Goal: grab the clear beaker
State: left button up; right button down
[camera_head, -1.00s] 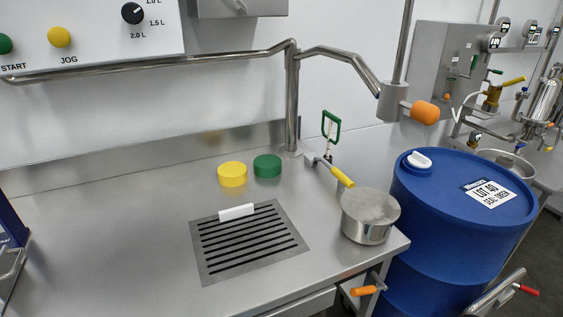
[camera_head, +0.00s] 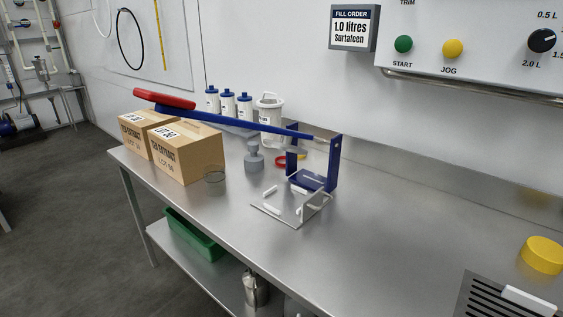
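A small see-through cup-shaped vessel, which looks like the clear beaker (camera_head: 214,182), stands upright on the steel bench (camera_head: 370,250), near its front edge. It is just right of the front cardboard box. It is small in the picture, and its contents cannot be made out. Neither of my grippers is in view.
Cardboard boxes (camera_head: 186,157) stand left of the beaker. A blue lever with a red handle (camera_head: 164,100) reaches over them from a blue stand (camera_head: 334,162). A grey weight (camera_head: 254,160) and a clear guard plate (camera_head: 290,207) stand to the right. The bench's middle is clear.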

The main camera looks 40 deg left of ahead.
aim_at(215, 179)
jog(key=u, duration=1.75)
jog(key=i+j, duration=0.2)
jog(key=j, duration=0.2)
jog(key=i+j, duration=0.2)
jog(key=j, duration=0.2)
jog(key=i+j, duration=0.2)
jog(key=j, duration=0.2)
